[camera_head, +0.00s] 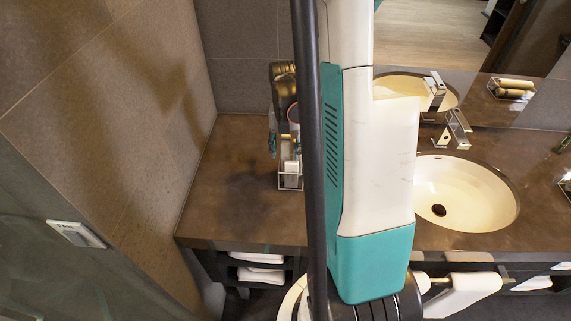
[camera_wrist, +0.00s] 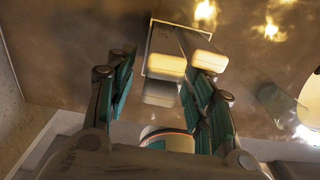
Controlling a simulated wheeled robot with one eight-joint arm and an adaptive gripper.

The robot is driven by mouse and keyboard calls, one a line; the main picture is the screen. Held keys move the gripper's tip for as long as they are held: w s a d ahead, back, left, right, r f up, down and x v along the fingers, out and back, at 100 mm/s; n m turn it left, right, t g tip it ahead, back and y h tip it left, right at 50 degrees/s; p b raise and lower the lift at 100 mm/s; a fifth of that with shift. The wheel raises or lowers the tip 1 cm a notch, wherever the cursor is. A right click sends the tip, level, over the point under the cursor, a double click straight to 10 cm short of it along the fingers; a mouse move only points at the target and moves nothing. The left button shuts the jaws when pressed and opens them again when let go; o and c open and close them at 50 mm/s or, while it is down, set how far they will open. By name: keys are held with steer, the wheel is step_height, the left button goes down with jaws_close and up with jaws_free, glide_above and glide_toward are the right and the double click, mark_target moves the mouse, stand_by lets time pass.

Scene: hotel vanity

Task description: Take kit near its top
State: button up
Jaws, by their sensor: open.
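Several small pale boxes, which may include the kit, stand in a clear tray on the brown counter. In the wrist view one pale box (camera_wrist: 165,66) lies between my fingertips, another (camera_wrist: 209,60) is by the right finger, and a greyer one (camera_wrist: 160,92) is nearer. I cannot tell which is the kit. My gripper (camera_wrist: 158,72) is open, its teal-padded fingers spread above the tray, with nothing clearly held. In the head view the tray (camera_head: 290,187) shows left of my arm; my dark gripper (camera_head: 273,128) is above it, partly hidden by the arm.
A white sink basin (camera_head: 470,195) with a chrome faucet (camera_head: 458,130) is right of my arm. A tiled wall (camera_head: 150,100) bounds the counter on the left. Folded towels (camera_head: 260,275) sit on a shelf below. The counter (camera_head: 225,205) left of the tray is clear.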

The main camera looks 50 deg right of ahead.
step_height(320, 180, down, 2)
steer(key=shift+s+f, duration=0.1)
steer(key=shift+f, duration=0.05)
steer(key=shift+w, duration=0.2)
steer(key=shift+s, duration=0.1)
steer(key=c, duration=0.5)
steer(key=shift+c, duration=0.7)
